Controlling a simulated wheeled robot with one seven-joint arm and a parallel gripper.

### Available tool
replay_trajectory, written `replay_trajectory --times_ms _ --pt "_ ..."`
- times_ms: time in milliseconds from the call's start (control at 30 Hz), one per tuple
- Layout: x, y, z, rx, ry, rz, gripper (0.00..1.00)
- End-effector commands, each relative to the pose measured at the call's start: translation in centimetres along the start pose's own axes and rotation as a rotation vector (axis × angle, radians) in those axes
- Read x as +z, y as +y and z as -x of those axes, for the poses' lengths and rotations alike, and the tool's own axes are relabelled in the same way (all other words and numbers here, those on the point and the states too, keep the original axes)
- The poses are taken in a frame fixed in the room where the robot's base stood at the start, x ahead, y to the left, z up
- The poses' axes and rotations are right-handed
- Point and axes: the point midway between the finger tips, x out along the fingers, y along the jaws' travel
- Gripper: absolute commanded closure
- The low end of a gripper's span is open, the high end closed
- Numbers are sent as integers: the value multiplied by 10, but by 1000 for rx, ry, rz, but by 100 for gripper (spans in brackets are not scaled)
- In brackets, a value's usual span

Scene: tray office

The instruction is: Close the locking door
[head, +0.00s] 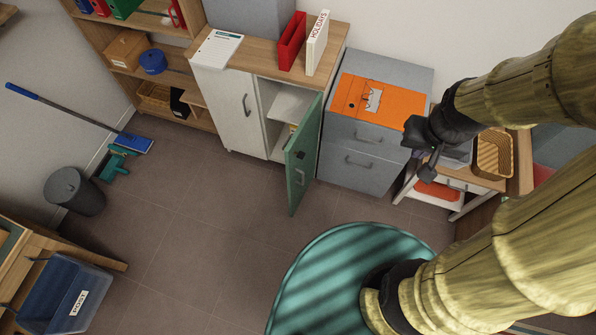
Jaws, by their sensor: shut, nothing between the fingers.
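A cabinet (230,97) with a wooden top stands against the back wall. Its left door is white, has a dark handle and is shut. Its right door is a green door (301,158), swung wide open toward the room, with a small dark fitting on it. The open compartment shows a white shelf (290,105) inside. My gripper (428,166) is shut and empty, in the air to the right of the green door and apart from it, in front of the grey drawers and small side table.
A round teal-topped piece (335,262) is at the lower middle. A bin (75,190) and mop (80,120) are at left. The floor before the cabinet is clear.

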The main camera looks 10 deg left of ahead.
Motion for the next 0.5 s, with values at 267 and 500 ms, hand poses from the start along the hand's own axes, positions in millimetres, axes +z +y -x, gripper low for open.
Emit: replay_trajectory --times_ms 267,500 --pt "11 -21 -70 -71 -80 -205 100" --pt "21 -57 -154 -177 -207 -525 100"
